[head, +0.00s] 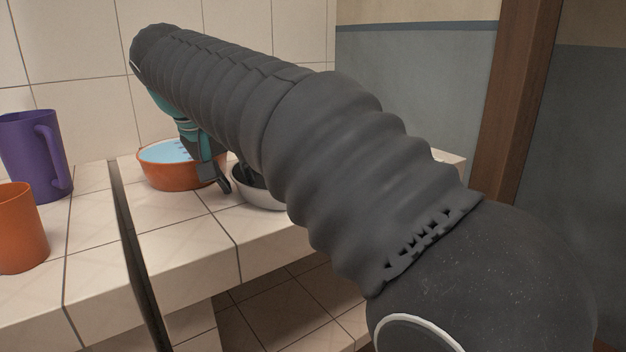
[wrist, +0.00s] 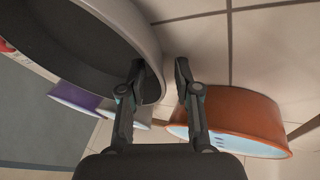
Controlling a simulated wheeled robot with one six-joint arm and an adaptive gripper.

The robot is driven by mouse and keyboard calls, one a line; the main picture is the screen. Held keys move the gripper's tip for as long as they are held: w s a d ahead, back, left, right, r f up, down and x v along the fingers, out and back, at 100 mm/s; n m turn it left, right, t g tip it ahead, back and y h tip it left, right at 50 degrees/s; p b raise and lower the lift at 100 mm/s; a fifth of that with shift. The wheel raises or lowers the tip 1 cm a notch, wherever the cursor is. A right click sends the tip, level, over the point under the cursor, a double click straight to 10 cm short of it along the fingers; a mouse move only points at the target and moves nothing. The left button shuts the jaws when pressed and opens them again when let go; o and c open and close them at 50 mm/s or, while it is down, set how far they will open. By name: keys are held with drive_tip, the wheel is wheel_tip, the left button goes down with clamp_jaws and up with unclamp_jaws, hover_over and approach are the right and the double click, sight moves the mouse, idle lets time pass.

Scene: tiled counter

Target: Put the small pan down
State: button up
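The small pan (head: 268,200) has a pale outside and a dark inside. In the head view it appears to rest on the tiled counter near its front edge, partly hidden behind my arm. In the wrist view the pan (wrist: 153,40) fills the upper left. My gripper (wrist: 160,70) straddles its rim, one finger over the dark inside and the other outside the wall. A gap shows between the outer finger and the wall, so the gripper looks open. My gripper also shows in the head view (head: 233,182). No pan handle is visible.
An orange bowl (head: 160,176) with a light blue inside stands just left of the pan, close to my outer finger. A purple mug (head: 30,155) and an orange cup (head: 18,230) stand farther left. Bare tiles (head: 185,240) lie in front of the bowl. A tiled wall is behind.

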clamp_jaws()
idle(0.4)
